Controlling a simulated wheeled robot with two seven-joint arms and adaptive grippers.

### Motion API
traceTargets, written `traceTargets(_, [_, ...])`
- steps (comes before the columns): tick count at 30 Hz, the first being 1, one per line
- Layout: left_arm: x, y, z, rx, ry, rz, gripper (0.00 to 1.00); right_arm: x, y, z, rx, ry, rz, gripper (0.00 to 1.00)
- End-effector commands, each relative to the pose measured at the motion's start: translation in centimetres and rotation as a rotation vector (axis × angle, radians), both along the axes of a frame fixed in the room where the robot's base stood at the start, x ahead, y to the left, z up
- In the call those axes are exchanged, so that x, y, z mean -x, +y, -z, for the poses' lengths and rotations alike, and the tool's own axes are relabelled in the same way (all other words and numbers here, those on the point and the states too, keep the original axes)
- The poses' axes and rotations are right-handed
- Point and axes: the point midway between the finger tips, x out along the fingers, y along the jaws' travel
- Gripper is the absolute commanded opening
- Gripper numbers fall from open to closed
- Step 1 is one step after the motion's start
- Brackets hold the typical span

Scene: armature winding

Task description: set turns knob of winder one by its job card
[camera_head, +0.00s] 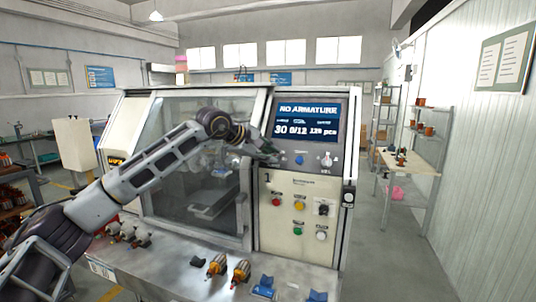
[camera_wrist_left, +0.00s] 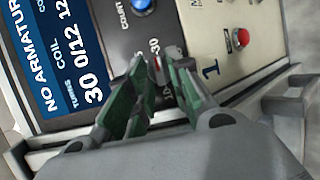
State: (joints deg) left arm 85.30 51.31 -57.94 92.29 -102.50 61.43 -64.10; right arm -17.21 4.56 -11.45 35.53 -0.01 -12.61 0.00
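Winder one (camera_head: 120,110) has a dark control panel with a blue screen (camera_head: 305,119) reading "NO ARMATURE", 30, 0/12 and 120 pcs. My left gripper (camera_head: 268,156) is at the panel's left side, below the screen, at the turns knob, which is mostly hidden there. In the left wrist view my left gripper (camera_wrist_left: 156,70) has its green-padded fingertips a narrow gap apart. The turns knob (camera_wrist_left: 157,66) shows partly between them, near a "30" mark. Whether the pads press on it is unclear. The job card is not identifiable. My right gripper is not in view.
A blue button (camera_head: 299,160) and another knob (camera_head: 327,161) sit right of the gripper. Red (camera_head: 276,201), yellow and green buttons are below. Armatures (camera_head: 240,270) and blue holders (camera_head: 263,287) lie on the front ledge. The aisle on the right is free.

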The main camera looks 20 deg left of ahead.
Motion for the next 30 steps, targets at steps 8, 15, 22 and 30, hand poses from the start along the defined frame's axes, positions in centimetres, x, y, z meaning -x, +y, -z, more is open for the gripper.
traceTargets(8, [0.0, 0.0, 0.0, 0.000, 0.000, 0.000, 0.00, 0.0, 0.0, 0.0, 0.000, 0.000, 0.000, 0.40])
traceTargets(15, [0.0, 0.0, 0.1, 0.006, 0.000, -0.004, 0.00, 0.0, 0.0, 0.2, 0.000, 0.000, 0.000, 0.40])
traceTargets(22, [0.1, 0.0, 0.2, 0.034, 0.001, -0.024, 0.00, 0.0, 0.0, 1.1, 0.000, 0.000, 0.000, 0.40])
traceTargets(30, [0.1, 0.0, 0.4, 0.098, 0.002, -0.070, 0.00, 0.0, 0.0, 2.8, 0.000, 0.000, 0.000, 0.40])
